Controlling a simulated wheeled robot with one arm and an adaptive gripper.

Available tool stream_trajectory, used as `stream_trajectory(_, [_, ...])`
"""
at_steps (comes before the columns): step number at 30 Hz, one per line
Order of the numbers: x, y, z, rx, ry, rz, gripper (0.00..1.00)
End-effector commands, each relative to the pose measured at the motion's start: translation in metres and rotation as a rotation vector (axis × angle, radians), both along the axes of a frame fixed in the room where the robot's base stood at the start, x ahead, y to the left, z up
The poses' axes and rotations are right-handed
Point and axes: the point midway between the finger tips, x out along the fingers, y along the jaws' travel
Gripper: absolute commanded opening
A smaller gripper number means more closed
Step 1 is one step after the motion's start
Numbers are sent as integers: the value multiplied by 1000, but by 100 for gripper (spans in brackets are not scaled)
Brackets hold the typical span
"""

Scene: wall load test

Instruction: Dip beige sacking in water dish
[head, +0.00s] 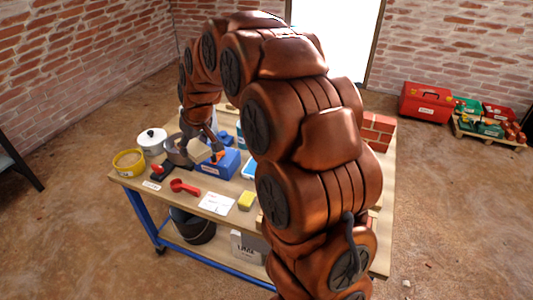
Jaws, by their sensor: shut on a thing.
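My gripper (209,140) points down over the back left of the workbench, small and partly hidden by my arm. It is shut on a beige piece (197,153) that looks like the sacking.
On the workbench (162,205) are a white lidded pot (152,143), a yellow tub (128,163), a red scoop (184,187), a white card (217,204) and a yellow sponge (246,201). Red bricks (378,131) stand at the right. My arm hides the middle.

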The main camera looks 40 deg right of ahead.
Motion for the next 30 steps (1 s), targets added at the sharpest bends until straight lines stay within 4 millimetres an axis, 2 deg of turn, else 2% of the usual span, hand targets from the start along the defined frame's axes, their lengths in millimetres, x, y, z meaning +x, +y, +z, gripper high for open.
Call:
stream_trajectory(1, [0, -17, -13, 5, 0, 20, 30])
stream_trajectory(7, [-2, -75, -40, 3, -6, 151, 30])
stream_trajectory(18, [-27, -181, -91, 2, -3, 389, 30])
stream_trajectory(24, [-40, -211, -103, 0, -4, 458, 30])
stream_trajectory(30, [-43, -217, -107, 1, -3, 479, 30])
